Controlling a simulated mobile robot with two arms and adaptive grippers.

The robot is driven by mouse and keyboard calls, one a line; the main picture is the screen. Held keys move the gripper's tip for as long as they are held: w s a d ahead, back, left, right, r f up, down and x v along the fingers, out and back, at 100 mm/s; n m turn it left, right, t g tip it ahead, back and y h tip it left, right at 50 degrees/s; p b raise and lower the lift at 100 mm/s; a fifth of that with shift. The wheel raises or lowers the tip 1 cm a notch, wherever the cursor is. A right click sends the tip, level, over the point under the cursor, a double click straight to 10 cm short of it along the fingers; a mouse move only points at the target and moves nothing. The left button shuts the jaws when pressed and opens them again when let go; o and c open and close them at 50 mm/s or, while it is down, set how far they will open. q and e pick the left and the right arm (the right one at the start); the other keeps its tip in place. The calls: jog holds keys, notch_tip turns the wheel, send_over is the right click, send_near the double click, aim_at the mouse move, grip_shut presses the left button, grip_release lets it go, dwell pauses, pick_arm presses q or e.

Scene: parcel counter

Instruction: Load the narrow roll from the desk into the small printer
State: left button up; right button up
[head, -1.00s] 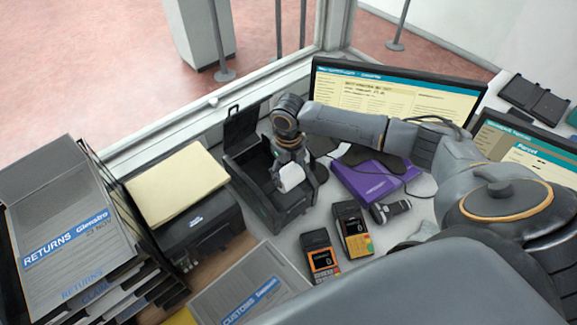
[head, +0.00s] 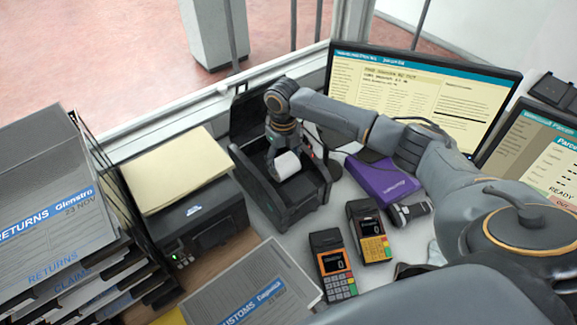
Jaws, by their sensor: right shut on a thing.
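The small printer (head: 305,209) is a dark box with its lid raised at the back, standing behind the card terminals. The narrow roll (head: 288,165) is a white paper roll at the printer's open bay. My right gripper (head: 283,150) reaches down over the bay from above and is shut on the roll. The roll's lower part and the fingertips are partly hidden, so I cannot tell whether the roll touches the bay floor. My left gripper is not in view.
A larger printer (head: 215,225) with a cream paper stack on top stands to the left. Two card terminals (head: 332,265) (head: 369,232) stand in front. A purple box (head: 383,180) lies right of the printer, below the monitor (head: 425,95). Folder trays (head: 50,215) fill the left.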

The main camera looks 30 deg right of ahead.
jog(key=shift+w+a+f+b, duration=0.1)
jog(key=shift+w+f+b, duration=0.3)
jog(key=shift+f+b, duration=0.35)
jog(key=shift+w+a+f+b, duration=0.1)
jog(key=shift+w+f+b, duration=0.4)
jog(key=shift+f, duration=0.45)
jog(key=shift+w+f+b, duration=0.3)
jog(key=shift+f+b, duration=0.45)
jog(key=shift+f, duration=0.1)
jog(key=o, duration=1.3)
jog(key=shift+o, duration=0.2)
